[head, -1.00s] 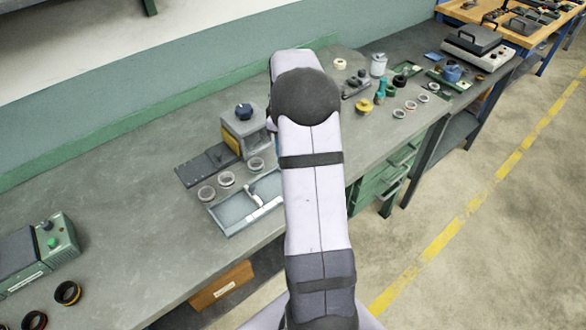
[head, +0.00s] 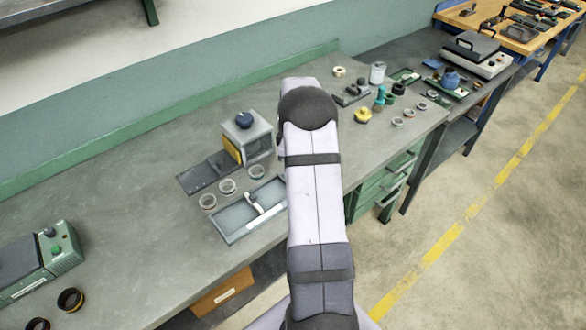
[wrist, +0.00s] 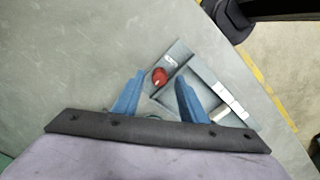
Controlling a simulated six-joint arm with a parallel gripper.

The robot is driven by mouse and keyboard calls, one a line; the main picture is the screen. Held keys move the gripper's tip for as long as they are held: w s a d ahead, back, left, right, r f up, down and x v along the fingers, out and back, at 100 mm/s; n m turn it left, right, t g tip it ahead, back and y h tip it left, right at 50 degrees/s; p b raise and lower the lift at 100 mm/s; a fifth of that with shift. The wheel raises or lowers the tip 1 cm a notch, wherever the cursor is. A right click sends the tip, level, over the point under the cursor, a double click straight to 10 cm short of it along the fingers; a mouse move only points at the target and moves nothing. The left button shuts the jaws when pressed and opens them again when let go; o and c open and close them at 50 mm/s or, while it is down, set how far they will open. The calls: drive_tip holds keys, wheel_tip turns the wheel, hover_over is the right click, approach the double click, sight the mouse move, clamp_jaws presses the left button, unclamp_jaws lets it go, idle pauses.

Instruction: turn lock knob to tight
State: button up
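In the wrist view a red knob (wrist: 158,77) sits at a corner of a grey fixture (wrist: 208,76), beside a small white label. My gripper (wrist: 160,75) is open, with its two blue fingers apart. In the picture the knob lies between the fingertips, nearer the left one; I see no contact and cannot judge the height gap. In the head view my arm hides the gripper, and no red knob shows there.
A white bar (wrist: 231,100) lies along the fixture's right side. In the head view a grey box with a dark blue knob (head: 244,120), several rings (head: 228,187) and a shallow tray (head: 228,229) stand left of my arm. The bench's left middle is clear.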

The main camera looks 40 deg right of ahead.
drive_tip(key=shift+f, duration=0.5)
clamp_jaws()
